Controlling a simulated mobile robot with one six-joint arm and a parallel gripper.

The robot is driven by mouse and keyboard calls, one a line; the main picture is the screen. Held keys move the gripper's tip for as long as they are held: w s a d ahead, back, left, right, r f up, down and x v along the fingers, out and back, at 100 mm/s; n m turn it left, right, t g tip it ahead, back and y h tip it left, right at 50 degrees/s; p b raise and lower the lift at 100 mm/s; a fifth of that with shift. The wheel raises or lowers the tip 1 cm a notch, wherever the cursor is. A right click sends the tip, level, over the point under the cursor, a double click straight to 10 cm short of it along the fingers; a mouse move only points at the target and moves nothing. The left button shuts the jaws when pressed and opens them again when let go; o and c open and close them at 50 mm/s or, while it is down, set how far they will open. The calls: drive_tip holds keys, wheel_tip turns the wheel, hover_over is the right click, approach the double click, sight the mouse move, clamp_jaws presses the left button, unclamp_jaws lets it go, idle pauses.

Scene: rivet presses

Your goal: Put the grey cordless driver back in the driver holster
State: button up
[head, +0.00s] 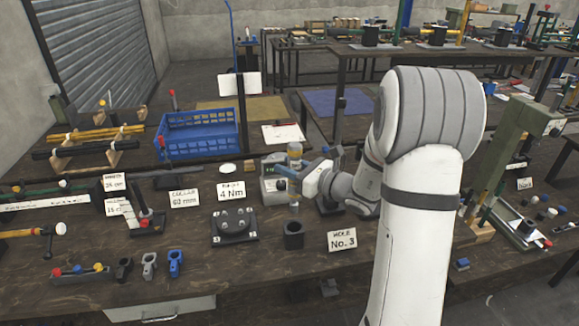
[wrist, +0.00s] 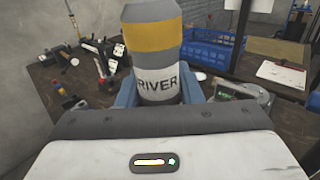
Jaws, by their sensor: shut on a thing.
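The grey cordless driver (head: 294,152) stands about upright in my gripper (head: 288,178), above the middle of the bench. In the wrist view the driver (wrist: 152,65) shows a yellow band and the letters "RIVER", with the blue fingers of my gripper (wrist: 158,95) on either side of it. My gripper is shut on the driver. A dark, open-topped round cup (head: 293,236), which looks like the driver holster, stands on the bench just below the driver's lower end. The driver appears above the cup and apart from it; its exact alignment is unclear.
A dark fixture plate (head: 234,226) stands left of the cup, and a "No. 3" card (head: 342,240) stands to its right. A grey box-like device (head: 270,188) sits close behind the driver. A blue crate (head: 198,136) is further back. Several small clamps (head: 149,265) stand at front left.

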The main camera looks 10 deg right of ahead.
drive_tip(key=b, duration=0.4)
hover_over(298, 208)
drive_tip(key=x, duration=0.3)
drive_tip(key=shift+s+f, duration=0.15)
drive_tip(key=shift+f, duration=2.35)
drive_tip(key=shift+b, duration=0.4)
drive_tip(key=shift+f+b, duration=3.4)
drive_tip(key=shift+f, duration=0.55)
drive_tip(key=o, duration=1.3)
drive_tip(key=shift+c, duration=0.2)
drive_tip(key=shift+f, duration=0.1)
drive_tip(key=shift+v, duration=4)
